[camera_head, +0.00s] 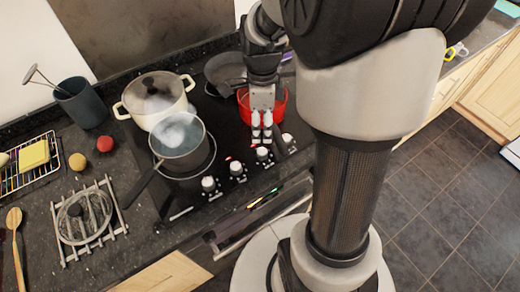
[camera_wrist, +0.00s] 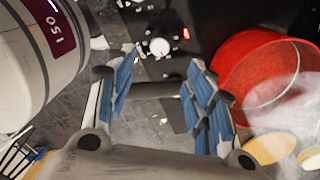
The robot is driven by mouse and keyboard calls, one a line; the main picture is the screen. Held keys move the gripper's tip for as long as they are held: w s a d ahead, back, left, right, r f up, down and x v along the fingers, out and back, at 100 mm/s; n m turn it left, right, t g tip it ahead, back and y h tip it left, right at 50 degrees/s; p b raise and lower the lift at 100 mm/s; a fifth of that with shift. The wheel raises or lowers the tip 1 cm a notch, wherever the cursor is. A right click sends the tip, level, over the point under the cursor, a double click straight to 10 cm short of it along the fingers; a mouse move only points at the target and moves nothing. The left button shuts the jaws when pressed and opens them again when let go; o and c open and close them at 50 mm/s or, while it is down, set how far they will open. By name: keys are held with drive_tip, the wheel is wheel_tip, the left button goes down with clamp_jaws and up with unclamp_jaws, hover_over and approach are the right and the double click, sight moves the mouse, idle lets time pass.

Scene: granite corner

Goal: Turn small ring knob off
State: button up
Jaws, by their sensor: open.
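A row of several white knobs lines the front edge of the black cooktop (camera_head: 190,208). My gripper (camera_head: 261,140) points down over this row, its fingertips close to one knob (camera_head: 262,154). In the wrist view, a white knob (camera_wrist: 159,47) shows beyond the gap between the open, empty fingers (camera_wrist: 162,62). A red light (camera_wrist: 186,34) glows beside that knob. The head view shows red lights by the knobs too. Other knobs are at the left (camera_head: 208,184), mid-left (camera_head: 236,170) and right (camera_head: 288,140). I cannot tell whether the fingers touch a knob.
A red pot (camera_wrist: 232,82) stands close beside my gripper. A steaming saucepan (camera_head: 185,158), a lidded cream pot (camera_head: 135,98) and a dark pan (camera_head: 222,72) are on the cooktop. A wire trivet (camera_head: 112,226) lies left on the counter.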

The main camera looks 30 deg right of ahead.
sight(261, 151)
wheel_tip(261, 151, down, 10)
drive_tip(key=b, duration=0.3)
drive_tip(key=shift+s+a+f, duration=0.15)
drive_tip(key=shift+f, duration=0.1)
drive_tip(key=shift+c, duration=0.6)
drive_tip(key=c, duration=1)
